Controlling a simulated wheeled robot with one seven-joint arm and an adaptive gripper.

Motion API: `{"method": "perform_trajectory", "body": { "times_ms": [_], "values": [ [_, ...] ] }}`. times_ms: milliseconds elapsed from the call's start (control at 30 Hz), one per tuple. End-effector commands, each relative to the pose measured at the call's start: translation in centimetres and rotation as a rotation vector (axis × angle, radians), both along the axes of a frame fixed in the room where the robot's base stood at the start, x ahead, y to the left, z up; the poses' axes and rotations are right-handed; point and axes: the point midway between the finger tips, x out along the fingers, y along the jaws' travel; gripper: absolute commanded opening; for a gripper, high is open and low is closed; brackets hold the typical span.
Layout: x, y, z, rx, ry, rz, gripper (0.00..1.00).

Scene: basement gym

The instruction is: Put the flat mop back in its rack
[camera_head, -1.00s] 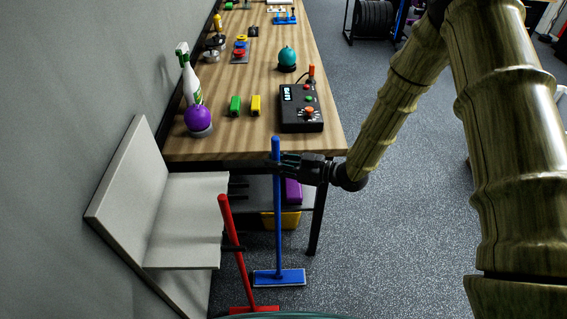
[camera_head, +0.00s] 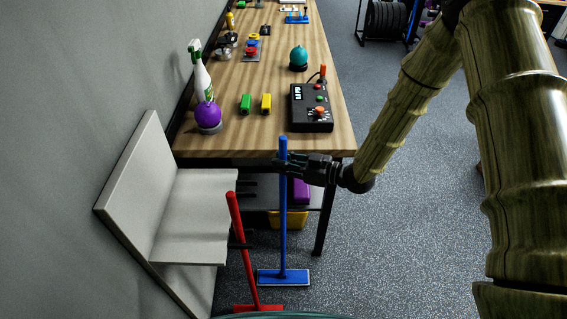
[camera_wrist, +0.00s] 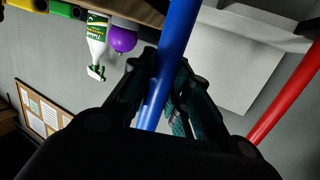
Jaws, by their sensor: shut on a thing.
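The blue flat mop (camera_head: 283,215) stands nearly upright, its flat rectangular head (camera_head: 283,277) at floor level; whether it touches the floor I cannot tell. My gripper (camera_head: 284,160) is shut on its handle near the top. In the wrist view my fingers (camera_wrist: 163,85) lie on both sides of the blue handle (camera_wrist: 178,35).
The wooden table (camera_head: 225,140) is just behind the mop, with a purple ball (camera_head: 208,115), a spray bottle (camera_head: 201,78) and a black control box (camera_head: 310,108) on it. A yellow bin (camera_head: 293,219) is below. Floor to the right (camera_head: 400,240) is clear.

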Motion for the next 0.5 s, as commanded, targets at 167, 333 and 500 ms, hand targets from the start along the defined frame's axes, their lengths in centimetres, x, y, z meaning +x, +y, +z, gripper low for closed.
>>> {"method": "perform_trajectory", "body": {
  "times_ms": [167,333,500],
  "values": [
    [0.0,0.2,0.1,0.001,-0.002,0.0,0.0],
    [0.0,0.9,0.1,0.002,-0.002,0.001,0.0],
    [0.1,1.6,0.1,0.001,-0.002,0.0,0.0]
  ]
}}
